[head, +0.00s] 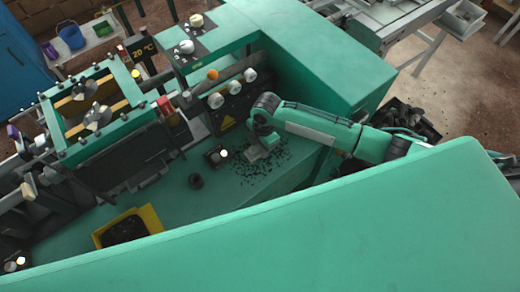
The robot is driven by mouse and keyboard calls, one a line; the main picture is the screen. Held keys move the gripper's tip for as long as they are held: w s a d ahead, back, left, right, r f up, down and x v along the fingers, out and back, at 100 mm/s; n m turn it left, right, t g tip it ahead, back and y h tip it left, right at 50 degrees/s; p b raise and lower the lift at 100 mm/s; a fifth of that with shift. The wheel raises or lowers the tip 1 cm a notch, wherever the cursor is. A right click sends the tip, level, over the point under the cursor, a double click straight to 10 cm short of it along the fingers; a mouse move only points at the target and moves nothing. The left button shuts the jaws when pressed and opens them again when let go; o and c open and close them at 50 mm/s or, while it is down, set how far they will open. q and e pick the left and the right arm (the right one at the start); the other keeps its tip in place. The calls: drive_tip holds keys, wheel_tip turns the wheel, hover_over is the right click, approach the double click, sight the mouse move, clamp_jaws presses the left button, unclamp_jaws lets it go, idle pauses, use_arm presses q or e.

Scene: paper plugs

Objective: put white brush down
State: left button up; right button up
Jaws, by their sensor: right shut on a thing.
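My right arm comes in from the right, and its gripper (263,140) points down over the green worktop. It is shut on the white brush (255,153), which shows as a small pale shape low at the fingertips, close to or on the worktop. The arm hides part of the brush, and I cannot tell whether it touches the surface. Dark scraps (262,170) lie scattered around and below it. My left gripper is not in view.
A small dark block with a bright spot (217,155) and a dark round piece (195,180) stand left of the brush. A yellow-rimmed tray (154,217) with dark contents sits lower left. Knobs (233,87) line the panel behind. A broad green surface blocks the foreground.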

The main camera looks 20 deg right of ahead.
sight(260, 152)
wheel_tip(260, 152, down, 3)
drive_tip(key=shift+f+p, duration=0.15)
drive_tip(key=shift+p, duration=0.2)
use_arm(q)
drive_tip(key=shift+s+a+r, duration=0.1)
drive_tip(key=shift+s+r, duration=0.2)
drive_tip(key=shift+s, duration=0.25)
use_arm(e)
drive_tip(key=shift+f, duration=0.15)
drive_tip(key=shift+f, duration=0.2)
drive_tip(key=o, duration=0.9)
drive_tip(key=shift+r, duration=0.1)
